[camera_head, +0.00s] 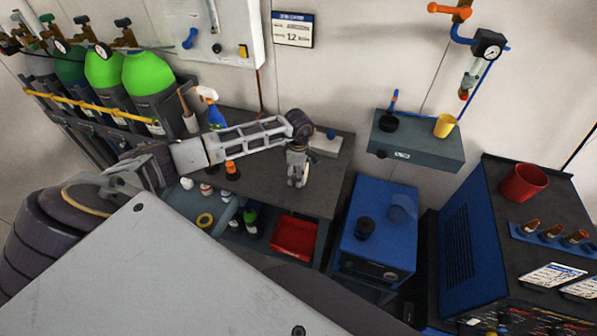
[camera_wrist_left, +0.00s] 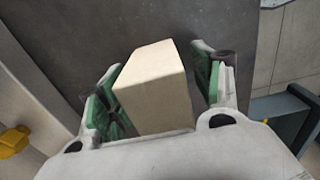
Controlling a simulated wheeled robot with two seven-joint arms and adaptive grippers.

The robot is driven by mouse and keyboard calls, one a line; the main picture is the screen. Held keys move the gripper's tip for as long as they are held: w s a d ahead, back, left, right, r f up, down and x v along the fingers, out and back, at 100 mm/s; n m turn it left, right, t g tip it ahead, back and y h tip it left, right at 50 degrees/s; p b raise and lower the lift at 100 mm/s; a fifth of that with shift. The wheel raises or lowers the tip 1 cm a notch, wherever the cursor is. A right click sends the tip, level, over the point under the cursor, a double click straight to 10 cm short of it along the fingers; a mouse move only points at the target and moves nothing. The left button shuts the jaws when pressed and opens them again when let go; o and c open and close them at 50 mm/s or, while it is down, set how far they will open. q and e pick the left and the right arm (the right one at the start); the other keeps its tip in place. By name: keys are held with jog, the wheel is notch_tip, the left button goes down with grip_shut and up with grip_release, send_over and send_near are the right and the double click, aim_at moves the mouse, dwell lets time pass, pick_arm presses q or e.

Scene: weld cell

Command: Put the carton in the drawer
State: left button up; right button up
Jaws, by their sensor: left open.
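The carton (camera_wrist_left: 155,90) is a plain beige box on the dark bench top in the left wrist view. My left gripper (camera_wrist_left: 158,85) is open, with its green-padded fingers on either side of the carton. I cannot tell whether the pads touch it. In the head view my left gripper (camera_head: 298,174) points down over the right part of the bench (camera_head: 262,190), and it hides most or all of the carton. No open drawer shows clearly. A grey wall-mounted box (camera_head: 445,150) has a label on its front; I cannot tell if it is the drawer. My right gripper is not in view.
A blue spray bottle (camera_head: 214,112) stands behind my left arm. Green gas cylinders (camera_head: 148,75) stand at the left. A red bin (camera_head: 294,238) sits below the bench. A blue cabinet (camera_head: 384,215) and a blue machine (camera_head: 462,245) stand to the right.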

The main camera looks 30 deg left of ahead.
pick_arm(q)
jog(key=shift+f, duration=0.2)
dwell(0.3)
jog(key=c, duration=1.3)
jog(key=shift+r, duration=0.1)
notch_tip(320, 180, up, 8)
jog(key=shift+r+b, duration=0.25)
jog(key=shift+b, duration=0.7)
jog(key=shift+r, duration=0.7)
